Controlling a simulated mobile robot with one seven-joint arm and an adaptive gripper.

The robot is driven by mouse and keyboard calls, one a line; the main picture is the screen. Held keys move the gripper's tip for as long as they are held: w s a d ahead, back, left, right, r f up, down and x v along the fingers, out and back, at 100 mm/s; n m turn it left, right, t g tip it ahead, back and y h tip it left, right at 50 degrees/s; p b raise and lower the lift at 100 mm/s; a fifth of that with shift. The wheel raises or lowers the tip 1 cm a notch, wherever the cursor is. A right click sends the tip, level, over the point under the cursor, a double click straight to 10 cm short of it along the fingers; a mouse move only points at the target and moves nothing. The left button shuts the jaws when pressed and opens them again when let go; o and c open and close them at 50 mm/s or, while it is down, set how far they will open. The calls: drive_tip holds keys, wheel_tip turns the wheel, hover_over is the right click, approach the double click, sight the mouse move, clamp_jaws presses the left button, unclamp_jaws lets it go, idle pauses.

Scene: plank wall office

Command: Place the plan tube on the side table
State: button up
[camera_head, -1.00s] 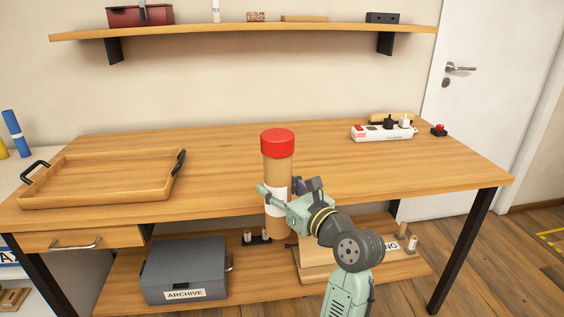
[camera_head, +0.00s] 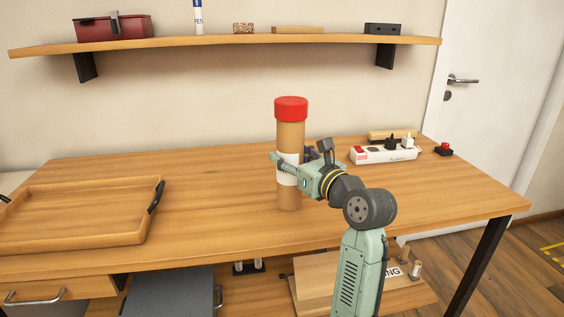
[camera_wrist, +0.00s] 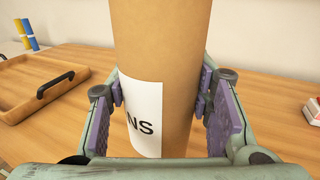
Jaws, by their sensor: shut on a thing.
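The plan tube is an upright brown cardboard cylinder (camera_head: 291,134) with a red cap and a white label. In the wrist view the tube (camera_wrist: 160,40) fills the middle, and its label shows the letters "NS". My gripper (camera_head: 292,164) is shut around the tube at label height, with a purple pad on each side in the wrist view. The tube's lower end shows against the wooden table top (camera_head: 225,190); I cannot tell whether it touches. I cannot tell which surface is the side table; a pale surface shows at the far left edge.
A wooden tray (camera_head: 75,240) lies on the table's left. A white power strip (camera_head: 375,155) and a red button (camera_head: 444,149) are at the back right. A wall shelf (camera_head: 230,43) hangs above. The table top between tray and tube is clear.

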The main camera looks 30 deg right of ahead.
drive_tip(key=w+d+f+p, duration=0.1)
drive_tip(key=w+d+f, duration=0.1)
drive_tip(key=w, duration=0.3)
drive_tip(key=w+d+f+p, duration=0.1)
drive_tip(key=w+d+f, duration=0.1)
drive_tip(key=w, duration=0.4)
drive_tip(key=shift+d+f, duration=0.3)
drive_tip(key=shift+d, duration=0.4)
drive_tip(key=shift+f, duration=0.1)
drive_tip(key=o, duration=1.2)
drive_tip(key=shift+f, duration=0.1)
drive_tip(key=s+b, duration=0.1)
drive_tip(key=s, duration=1.1)
drive_tip(key=shift+d+r+b, duration=0.2)
drive_tip(key=shift+d+b, duration=0.05)
drive_tip(key=shift+b, duration=0.1)
